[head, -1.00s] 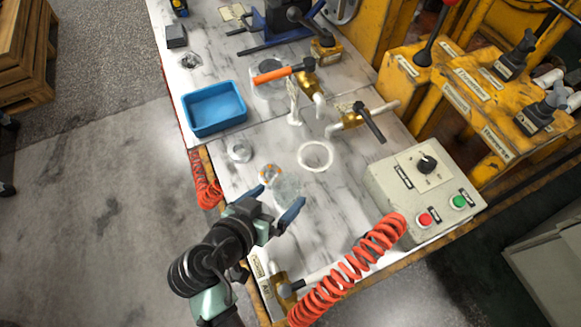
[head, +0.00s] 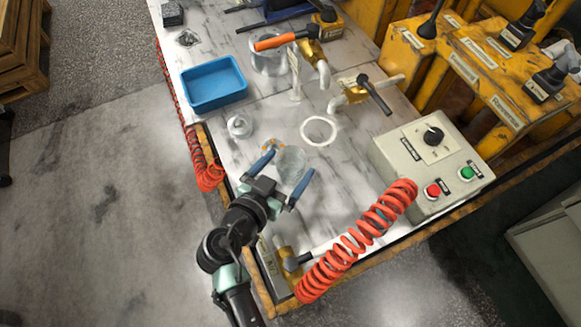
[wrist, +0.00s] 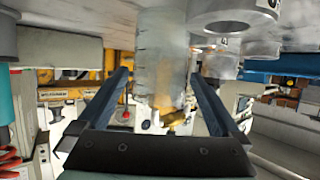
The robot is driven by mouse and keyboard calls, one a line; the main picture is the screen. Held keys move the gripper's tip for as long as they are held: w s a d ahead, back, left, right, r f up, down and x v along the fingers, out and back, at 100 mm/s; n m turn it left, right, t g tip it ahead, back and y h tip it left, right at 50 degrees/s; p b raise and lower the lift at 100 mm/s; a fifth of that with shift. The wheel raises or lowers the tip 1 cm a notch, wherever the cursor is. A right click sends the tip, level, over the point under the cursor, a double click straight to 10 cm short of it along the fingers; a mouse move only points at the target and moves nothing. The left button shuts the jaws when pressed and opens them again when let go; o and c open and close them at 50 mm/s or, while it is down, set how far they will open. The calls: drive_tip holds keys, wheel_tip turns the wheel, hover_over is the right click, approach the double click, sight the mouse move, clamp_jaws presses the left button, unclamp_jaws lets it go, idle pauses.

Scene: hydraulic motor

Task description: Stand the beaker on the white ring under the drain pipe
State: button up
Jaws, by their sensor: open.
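The clear beaker (head: 291,163) stands upright on the marble-patterned bench, in front of and to the left of the white ring (head: 319,131). The ring lies flat on the bench and is empty. The drain pipe (head: 334,104) is a short white elbow at the yellow valve just behind the ring. My gripper (head: 289,163) is open, with one blue finger on each side of the beaker. In the wrist view, the beaker (wrist: 161,60) stands between the spread fingers (wrist: 160,74). I cannot tell whether either finger touches it.
A control box (head: 432,155) and red coiled hose (head: 360,240) are at right.

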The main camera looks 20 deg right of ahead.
sight(297, 154)
drive_tip(key=x, duration=0.4)
drive_tip(key=shift+w+d+r, duration=0.15)
drive_tip(key=shift+w+d, duration=0.1)
drive_tip(key=shift+d, duration=0.15)
drive_tip(key=shift+r, duration=0.1)
drive_tip(key=c, duration=1.4)
